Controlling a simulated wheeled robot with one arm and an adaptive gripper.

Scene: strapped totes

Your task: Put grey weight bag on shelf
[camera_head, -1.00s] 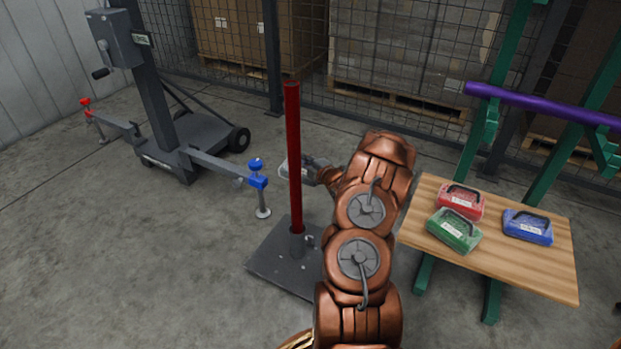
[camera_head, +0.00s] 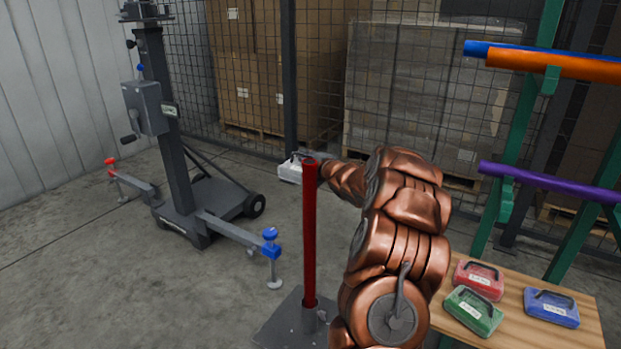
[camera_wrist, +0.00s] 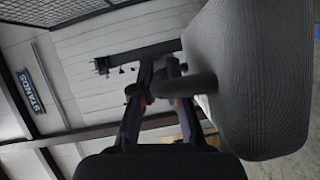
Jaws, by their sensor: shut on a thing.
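My gripper (camera_wrist: 165,98) is shut on the handle of the grey weight bag (camera_wrist: 262,75), which fills the right of the wrist view. In the head view the grey weight bag (camera_head: 289,171) is a small pale shape beside the top of the red post. It is held up in the air, far from the wooden shelf (camera_head: 570,337). The post and my arm hide much of the gripper there. On the shelf lie a red weight bag (camera_head: 480,279), a green weight bag (camera_head: 473,310) and a blue weight bag (camera_head: 551,306).
The red post (camera_head: 310,245) on a dark base plate (camera_head: 290,322) stands close to my arm. A grey lift with a blue-tipped outrigger (camera_head: 271,242) is at left. A purple bar (camera_head: 545,182) and an orange bar (camera_head: 545,62) rest on the green rack above the shelf.

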